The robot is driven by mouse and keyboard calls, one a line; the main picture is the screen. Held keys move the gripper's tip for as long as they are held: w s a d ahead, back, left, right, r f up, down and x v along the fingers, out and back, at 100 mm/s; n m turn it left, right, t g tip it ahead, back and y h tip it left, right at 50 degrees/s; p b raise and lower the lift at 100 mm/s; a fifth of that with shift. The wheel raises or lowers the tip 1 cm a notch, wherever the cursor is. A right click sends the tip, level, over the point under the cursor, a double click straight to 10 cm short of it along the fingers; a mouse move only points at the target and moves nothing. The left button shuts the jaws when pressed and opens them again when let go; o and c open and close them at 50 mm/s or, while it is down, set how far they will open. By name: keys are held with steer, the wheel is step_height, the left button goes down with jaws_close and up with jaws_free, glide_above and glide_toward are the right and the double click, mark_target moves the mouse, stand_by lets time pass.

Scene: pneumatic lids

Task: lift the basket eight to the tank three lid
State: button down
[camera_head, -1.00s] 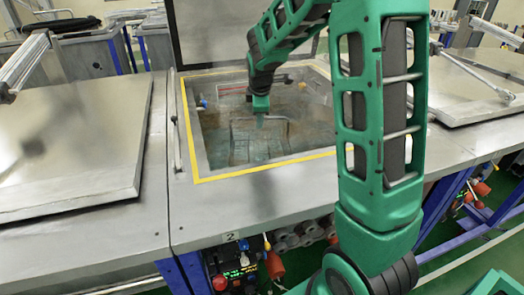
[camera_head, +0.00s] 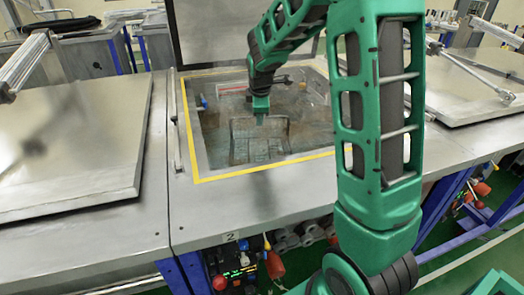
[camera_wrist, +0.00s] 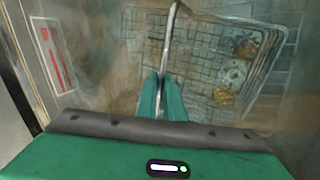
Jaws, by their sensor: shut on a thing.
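A wire basket (camera_head: 260,145) sits inside the open middle tank (camera_head: 205,172), whose front carries a label 2. My gripper (camera_head: 261,118) reaches down into this tank over the basket's far side. In the wrist view, my gripper's green fingers (camera_wrist: 162,97) are shut on a thin metal bar that looks like the basket's handle (camera_wrist: 170,35). The mesh basket (camera_wrist: 195,50) holds a few small round pieces. A flat lid (camera_head: 70,145) lies shut at the left, and another lid (camera_head: 470,85) lies at the right. No number shows on either.
The middle tank's raised lid (camera_head: 225,35) stands upright behind the opening. The tank has a yellow-edged rim and close walls around my gripper. A red-and-white label (camera_wrist: 52,58) is on a tank wall. Lid struts (camera_head: 25,62) rise over the left lid.

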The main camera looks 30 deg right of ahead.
steer(key=shift+r, duration=1.5)
step_height(320, 180, up, 24)
steer(key=shift+r, duration=0.2)
stand_by(2.0)
stand_by(3.3)
